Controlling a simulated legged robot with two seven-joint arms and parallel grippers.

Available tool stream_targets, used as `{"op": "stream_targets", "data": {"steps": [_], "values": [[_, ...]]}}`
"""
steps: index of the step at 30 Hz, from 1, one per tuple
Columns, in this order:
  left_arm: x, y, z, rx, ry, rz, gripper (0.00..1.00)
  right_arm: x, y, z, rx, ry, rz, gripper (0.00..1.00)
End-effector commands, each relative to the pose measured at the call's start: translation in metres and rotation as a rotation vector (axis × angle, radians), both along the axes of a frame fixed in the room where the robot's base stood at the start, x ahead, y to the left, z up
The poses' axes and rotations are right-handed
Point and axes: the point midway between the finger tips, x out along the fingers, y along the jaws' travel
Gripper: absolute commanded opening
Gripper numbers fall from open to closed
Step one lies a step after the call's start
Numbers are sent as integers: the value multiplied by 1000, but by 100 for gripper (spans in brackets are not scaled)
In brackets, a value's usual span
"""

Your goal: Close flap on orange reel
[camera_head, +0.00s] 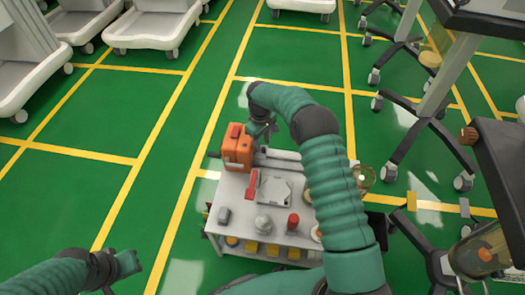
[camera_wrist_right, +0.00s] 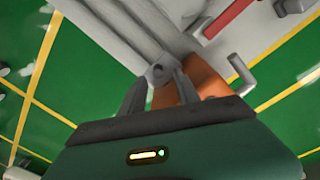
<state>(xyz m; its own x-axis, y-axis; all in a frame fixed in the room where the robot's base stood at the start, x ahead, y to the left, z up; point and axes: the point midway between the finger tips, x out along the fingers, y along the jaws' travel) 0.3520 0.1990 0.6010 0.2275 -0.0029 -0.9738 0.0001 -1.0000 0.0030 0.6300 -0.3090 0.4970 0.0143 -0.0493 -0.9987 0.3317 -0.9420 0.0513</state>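The orange reel (camera_head: 238,150) stands at the back left corner of a small grey cart, with a red part on top. In the right wrist view part of its orange body (camera_wrist_right: 203,84) shows just behind the fingers. My right arm arches over the cart, and my right gripper (camera_head: 266,130) is down beside the reel's right side. In the right wrist view its fingertips (camera_wrist_right: 158,74) come close together at a small rounded grey piece; I cannot tell if they grip it. The flap cannot be made out clearly. My left gripper (camera_head: 128,263) is low at the left, away from the cart; its fingers are unclear.
The cart top (camera_head: 235,193) holds a grey tray (camera_head: 273,190), a red item (camera_head: 251,187), a red-capped container (camera_head: 293,222) and a glass jar (camera_head: 263,222). Wheeled stands and a dark table (camera_head: 500,165) are at the right.

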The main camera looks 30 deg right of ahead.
Motion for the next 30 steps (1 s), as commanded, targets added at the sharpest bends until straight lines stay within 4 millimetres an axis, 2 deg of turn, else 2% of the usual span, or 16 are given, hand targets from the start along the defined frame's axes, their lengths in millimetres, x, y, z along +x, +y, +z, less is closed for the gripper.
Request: {"op": "stream_targets", "data": {"steps": [1, 4, 14, 23, 30], "values": [[0, 0, -8, 0, 0, 0, 23, 0, -1, -15, 1, 0, -1, 38], [0, 0, -12, 0, 0, 0, 23, 0, -3, -26, 1, -1, -2, 38], [0, 0, -13, 0, 0, 0, 23, 1, -3, -30, 0, -1, -2, 38], [0, 0, -13, 0, 0, 0, 23, 1, -3, -31, 1, -1, -1, 1], [0, 0, -13, 0, 0, 0, 23, 0, -3, -31, 1, 0, -1, 0]]}}
